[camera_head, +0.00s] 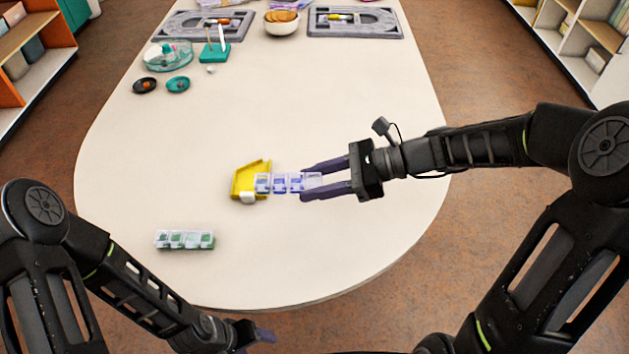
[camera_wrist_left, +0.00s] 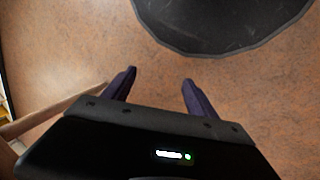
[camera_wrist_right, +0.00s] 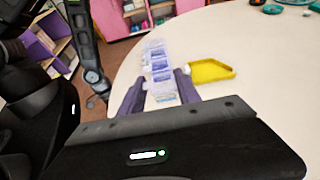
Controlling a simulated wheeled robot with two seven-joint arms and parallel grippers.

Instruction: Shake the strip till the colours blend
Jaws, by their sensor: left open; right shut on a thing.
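A clear strip with several small compartments and blue-purple contents (camera_head: 280,183) is at the middle of the table in the head view. My right gripper (camera_head: 312,182) has its purple fingers closed around the strip's right end; the strip also shows between the fingers in the right wrist view (camera_wrist_right: 157,62). The strip's left end overlaps the yellow tray (camera_head: 240,181) in the picture; I cannot tell if they touch. A second clear strip with green contents (camera_head: 185,240) lies flat at the front left. My left gripper (camera_wrist_left: 158,82) is open and empty beyond the table's front edge, over the floor.
Two grey boards (camera_head: 397,28) lie at the far end with a bowl (camera_head: 282,22) between them. A teal block with upright sticks (camera_head: 214,54), a clear round dish (camera_head: 168,62) and two small oval dishes (camera_head: 178,84) stand at the far left.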

